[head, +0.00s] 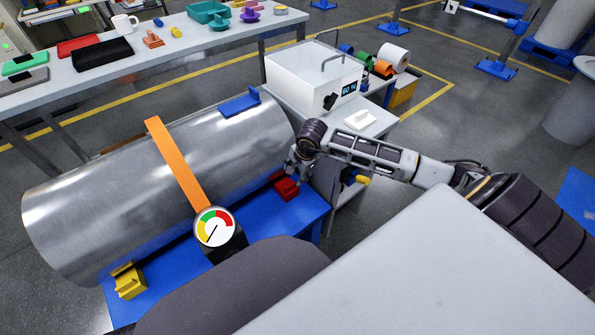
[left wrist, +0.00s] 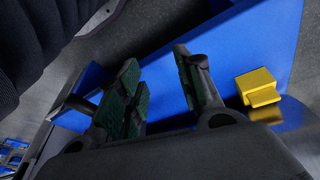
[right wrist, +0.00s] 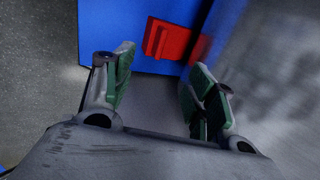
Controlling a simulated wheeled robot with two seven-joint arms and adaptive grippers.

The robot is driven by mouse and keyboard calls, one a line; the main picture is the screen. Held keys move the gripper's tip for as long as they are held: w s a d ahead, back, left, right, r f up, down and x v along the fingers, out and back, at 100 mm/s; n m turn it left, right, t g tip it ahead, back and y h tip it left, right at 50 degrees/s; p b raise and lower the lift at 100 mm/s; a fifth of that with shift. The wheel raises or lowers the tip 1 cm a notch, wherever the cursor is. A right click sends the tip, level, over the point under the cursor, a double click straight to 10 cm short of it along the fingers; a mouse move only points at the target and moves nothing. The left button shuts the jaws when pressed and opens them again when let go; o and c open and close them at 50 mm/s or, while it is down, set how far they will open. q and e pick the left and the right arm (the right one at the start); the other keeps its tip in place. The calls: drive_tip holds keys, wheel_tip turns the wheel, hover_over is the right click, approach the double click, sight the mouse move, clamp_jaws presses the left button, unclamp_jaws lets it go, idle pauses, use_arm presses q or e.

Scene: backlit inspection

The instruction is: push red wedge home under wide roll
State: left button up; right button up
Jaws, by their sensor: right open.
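The wide roll (head: 130,190) is a large shiny metal cylinder lying on a blue stand (head: 285,218). The red wedge (head: 288,189) sits on the stand by the roll's right end, near its lower edge. In the right wrist view the red wedge (right wrist: 167,40) lies just beyond my fingertips, beside the roll's blurred surface with its red reflection; I cannot tell whether they touch. My right gripper (head: 293,170) is open and empty, just above the wedge; its spread fingers show in the right wrist view (right wrist: 162,68). My left gripper (left wrist: 157,62) is open and empty over the stand.
A yellow wedge (head: 130,284) sits at the roll's near left end, and a blue wedge (head: 240,103) shows at its far side. An orange strap (head: 178,160) crosses the roll to a dial gauge (head: 214,228). A white bin (head: 300,80) stands behind my right gripper.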

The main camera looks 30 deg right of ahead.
sight(292, 184)
drive_tip(key=b+x, duration=0.1)
drive_tip(key=x, duration=0.5)
drive_tip(key=shift+f+b, duration=0.2)
drive_tip(key=shift+b, duration=0.15)
drive_tip(key=b+x, duration=0.1)
drive_tip(key=x, duration=0.4)
use_arm(q)
drive_tip(key=shift+w+d+f+t+h+b, duration=0.3)
drive_tip(key=shift+d+f, duration=0.2)
drive_tip(key=shift+f, duration=0.25)
drive_tip(key=shift+w+d+f+t+h+b, duration=0.15)
drive_tip(key=shift+d+f+t+h+b, duration=0.25)
drive_tip(key=shift+f, duration=0.35)
use_arm(e)
drive_tip(key=shift+x, duration=1)
use_arm(q)
drive_tip(key=shift+d, duration=0.1)
use_arm(e)
drive_tip(key=shift+s, duration=0.1)
clamp_jaws()
